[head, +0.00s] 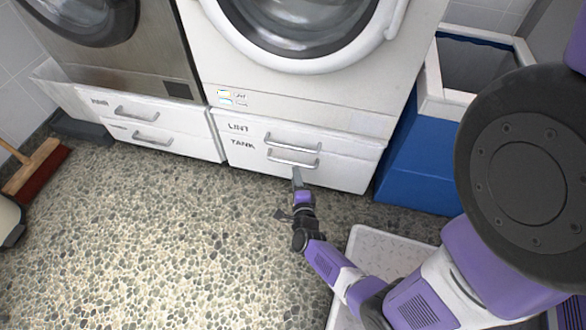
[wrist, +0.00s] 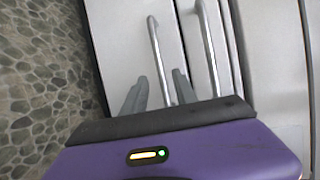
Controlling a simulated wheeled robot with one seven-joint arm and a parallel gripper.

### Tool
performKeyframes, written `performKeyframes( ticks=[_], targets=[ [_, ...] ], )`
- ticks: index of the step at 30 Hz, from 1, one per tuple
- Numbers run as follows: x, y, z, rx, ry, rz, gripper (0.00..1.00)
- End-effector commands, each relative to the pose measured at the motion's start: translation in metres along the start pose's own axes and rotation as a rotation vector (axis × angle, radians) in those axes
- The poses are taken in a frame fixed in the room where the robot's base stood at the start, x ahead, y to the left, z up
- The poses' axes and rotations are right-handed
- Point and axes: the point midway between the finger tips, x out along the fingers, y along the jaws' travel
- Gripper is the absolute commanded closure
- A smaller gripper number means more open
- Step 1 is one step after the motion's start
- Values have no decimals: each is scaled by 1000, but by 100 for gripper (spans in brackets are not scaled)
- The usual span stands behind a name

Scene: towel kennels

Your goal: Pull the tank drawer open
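The tank drawer (head: 245,158) is the lower white drawer under the white machine, labelled TANK, and it looks closed. Its metal bar handle (head: 293,160) also shows in the wrist view (wrist: 155,45). I cannot tell whether either finger touches the bar. Nothing is held.
The lint drawer (head: 250,128), with its own handle (wrist: 208,45), is directly above. A blue bin (head: 405,165) stands right of the drawers. A white tray (head: 385,243) lies on the floor near my arm. The pebbled floor (head: 150,230) is open to the left.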

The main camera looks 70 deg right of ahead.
Motion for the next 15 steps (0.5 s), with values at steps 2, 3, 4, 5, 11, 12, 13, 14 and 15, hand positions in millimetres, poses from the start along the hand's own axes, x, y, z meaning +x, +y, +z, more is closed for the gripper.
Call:
performKeyframes(
  ticks=[2, 3, 4, 5, 11, 12, 13, 14, 15],
  targets=[
    [10, 1, -1, 2, 2, -3, 66],
    [15, 1, -1, 2, 2, -3, 66],
    [20, 1, -1, 1, 2, -2, 66],
    [24, 1, -1, 1, 1, -2, 66],
    [54, 1, -1, -1, 0, -2, 66],
    [60, 1, 0, -1, -1, -2, 66],
    [62, 1, 0, -1, -1, -2, 66],
    [65, 1, 0, -1, -1, -1, 66],
    [68, 1, 0, -1, -1, 0, 66]
  ],
)
